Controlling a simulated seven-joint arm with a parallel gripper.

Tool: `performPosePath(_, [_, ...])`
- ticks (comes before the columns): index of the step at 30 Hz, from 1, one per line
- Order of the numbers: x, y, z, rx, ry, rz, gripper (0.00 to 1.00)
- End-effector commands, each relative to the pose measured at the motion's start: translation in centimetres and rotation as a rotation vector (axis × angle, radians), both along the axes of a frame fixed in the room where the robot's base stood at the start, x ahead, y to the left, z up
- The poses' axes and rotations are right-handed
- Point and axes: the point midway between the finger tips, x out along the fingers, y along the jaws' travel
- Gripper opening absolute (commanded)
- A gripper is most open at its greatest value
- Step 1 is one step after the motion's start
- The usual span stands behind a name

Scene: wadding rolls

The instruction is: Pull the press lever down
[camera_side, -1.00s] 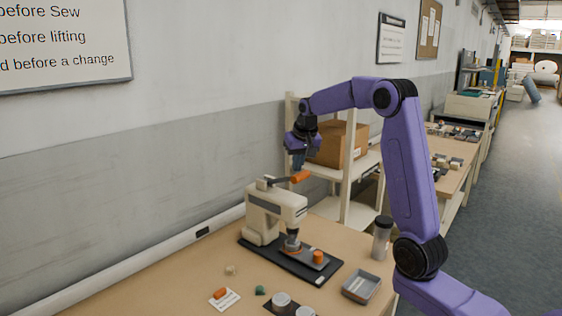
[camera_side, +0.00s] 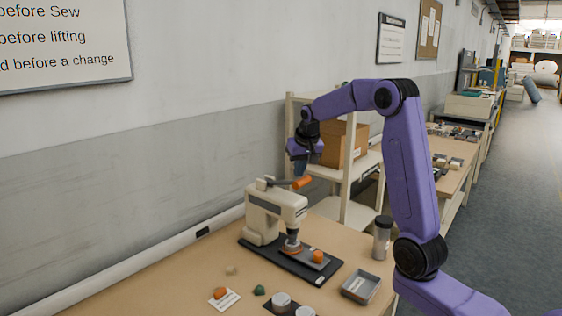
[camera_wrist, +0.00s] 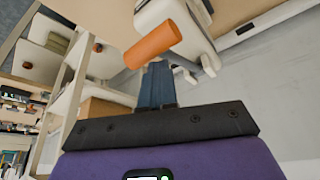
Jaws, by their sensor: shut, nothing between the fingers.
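The cream press (camera_side: 264,208) stands on a black base on the wooden table. Its grey lever arm ends in an orange handle (camera_side: 302,183), which points right and tilts slightly up. My gripper (camera_side: 300,168) is above the handle, with its fingers pointing down close to it. In the wrist view the blue fingers of my gripper (camera_wrist: 157,68) are shut together, and their tips reach the side of the orange handle (camera_wrist: 153,42). They are not around it; whether they touch it is hard to tell. A small orange piece (camera_side: 318,257) sits on the base plate beside the press ram.
A grey tray (camera_side: 350,293) and a dark-lidded jar (camera_side: 382,240) stand right of the press. A card (camera_side: 230,300) with an orange piece, a green piece (camera_side: 259,290) and round pieces (camera_side: 282,299) lie in front. A shelf with a cardboard box (camera_side: 335,143) stands behind.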

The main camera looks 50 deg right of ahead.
Motion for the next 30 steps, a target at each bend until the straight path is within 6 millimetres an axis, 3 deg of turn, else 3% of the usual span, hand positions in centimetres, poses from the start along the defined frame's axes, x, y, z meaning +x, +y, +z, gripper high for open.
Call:
performPosePath(17, [-0.5,0.0,-1.5,0.001,0.003,-0.001,0.0])
performPosePath(25, [-0.4,0.0,-1.4,0.0,0.002,0.0,0.0])
performPosePath(30, [-0.2,0.0,-0.3,0.0,0.0,-0.001,0.0])
